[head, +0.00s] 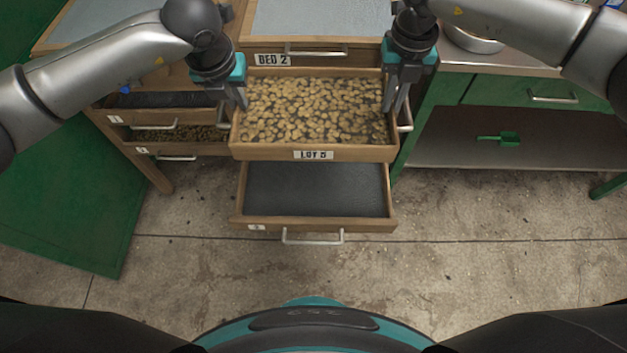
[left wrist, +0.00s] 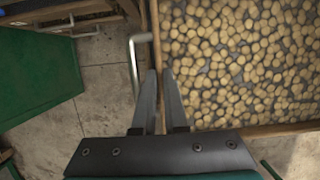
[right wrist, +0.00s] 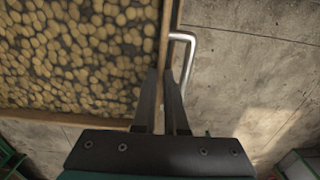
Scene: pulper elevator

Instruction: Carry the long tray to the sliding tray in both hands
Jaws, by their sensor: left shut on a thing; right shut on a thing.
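The long tray (head: 313,152) is a wooden tray labelled LOT 5, filled with pale brown beans or nuts, and looks level. My left gripper (head: 238,104) is shut on its left side wall, which also shows in the left wrist view (left wrist: 156,40). My right gripper (head: 393,108) is shut on its right side wall, also in the right wrist view (right wrist: 165,35). A metal handle sits at each end. Below and in front, an empty sliding tray (head: 313,190) with a dark mesh floor is pulled out. The long tray hides its rear part.
Behind stands the wooden BED 2 unit (head: 330,57). At left, other drawers (head: 170,118) are partly open beside a green panel (head: 70,190). At right, a green bench (head: 480,100) holds a green scoop (head: 500,139) on its lower shelf. The concrete floor in front is clear.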

